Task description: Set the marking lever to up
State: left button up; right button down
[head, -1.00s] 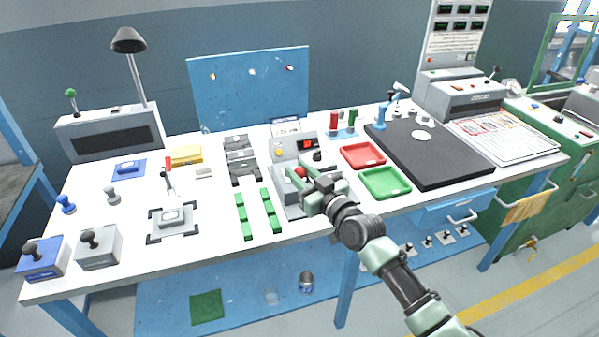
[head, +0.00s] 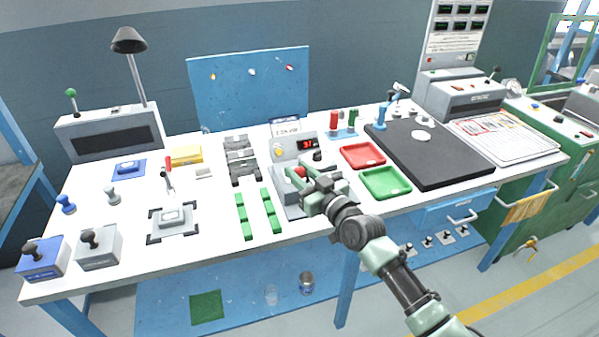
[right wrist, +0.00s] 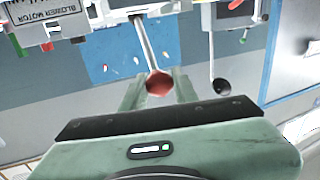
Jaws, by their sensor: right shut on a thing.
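A lever with a round red knob (head: 300,171) stands on a grey marking unit (head: 287,200) at the front middle of the bench. My right gripper (head: 308,180) reaches in from the lower right and is shut on the red knob. In the right wrist view the knob (right wrist: 159,83) sits between the two fingertips, at the end of a metal rod. The gripper hides part of the unit, and I cannot read any marks for the lever's position. My left gripper is not in view.
Behind the knob stands a panel with a lit red display (head: 308,144). Green strips (head: 245,215) lie to the left, a green tray (head: 385,182) and a red tray (head: 362,155) to the right. A grey fixture (head: 172,219) stands further left.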

dwell(0.4)
jog(key=r+p, duration=0.1)
jog(key=p, duration=0.1)
jog(key=w+r+g+h+p, duration=0.1)
jog(key=p, duration=0.2)
jog(key=w+r+g+p, duration=0.1)
jog(key=p, duration=0.2)
jog(key=shift+w+a+r+m, duration=0.1)
jog(key=shift+a+m, duration=0.2)
jog(key=shift+a, duration=0.1)
jog(key=w+g+p, duration=0.1)
jog(key=w+g+h, duration=0.1)
jog(key=w+a+r+g+h+p, duration=0.1)
jog(key=shift+w+m+p, duration=0.15)
jog(key=shift+m+p, duration=0.2)
jog(key=shift+m, duration=0.05)
jog(key=shift+w+a+g, duration=0.15)
jog(key=shift+w+g, duration=0.2)
jog(key=shift+g, duration=0.05)
jog(key=shift+w+f+b, duration=0.15)
jog(key=shift+w+b, duration=0.15)
jog(key=shift+b, duration=0.1)
jog(key=w, duration=0.1)
jog(key=b, duration=0.1)
jog(key=w+a, duration=0.1)
jog(key=shift+w+r+b, duration=0.3)
jog(key=shift+r+b, duration=0.05)
